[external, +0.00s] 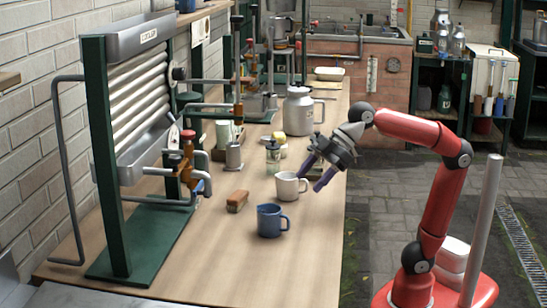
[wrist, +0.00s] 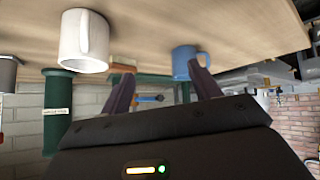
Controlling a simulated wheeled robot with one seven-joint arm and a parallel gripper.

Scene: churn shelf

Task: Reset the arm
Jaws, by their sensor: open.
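My gripper (external: 314,174) is at the end of my red arm, over the right edge of the wooden table (external: 250,282). Its dark purple fingers are apart with nothing between them, and they point down and left. They also show spread in the wrist view (wrist: 163,85), where the picture is upside down. A white mug (external: 287,187) stands just left of the fingers; it also shows in the wrist view (wrist: 84,42). I cannot tell whether the fingers touch it. A blue mug (external: 270,221) stands nearer the camera; it also shows in the wrist view (wrist: 188,63).
A brown brush or block (external: 237,201) lies left of the blue mug. A green-framed roller machine (external: 110,150) stands along the left. A large white jug (external: 298,111) and a small jar (external: 273,157) stand farther back. The table's near right part is clear.

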